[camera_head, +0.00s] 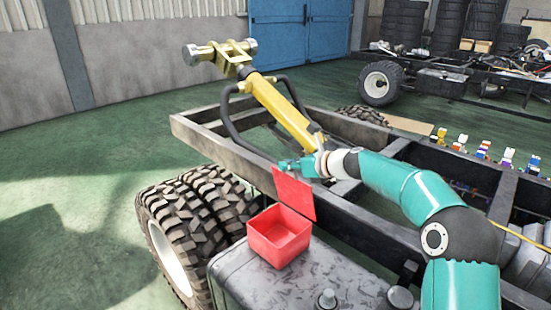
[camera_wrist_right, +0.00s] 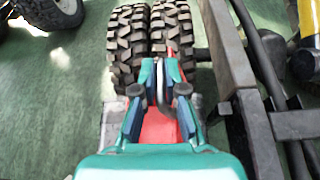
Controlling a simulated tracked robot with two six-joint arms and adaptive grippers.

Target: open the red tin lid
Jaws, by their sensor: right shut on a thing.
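The red tin (camera_head: 280,238) stands on a dark grey tank-like box with its open top showing an empty-looking inside. Its red lid (camera_head: 294,194) is raised steeply along the tin's far edge, standing open. My right gripper (camera_head: 287,165) reaches in from the right and is at the lid's upper edge, shut on it. In the right wrist view the gripper's fingers (camera_wrist_right: 165,85) close around a narrow piece, with red lid surface (camera_wrist_right: 158,126) below and between them. The palm hides part of the tin there. My left gripper is in neither view.
The dark box (camera_head: 330,285) under the tin has round caps at its front. Twin tyres (camera_head: 200,215) stand close on the left. Chassis rails (camera_head: 215,145) and a yellow cylinder (camera_head: 285,110) lie behind. Small colourful figures (camera_head: 483,150) stand at right. Green floor is free at left.

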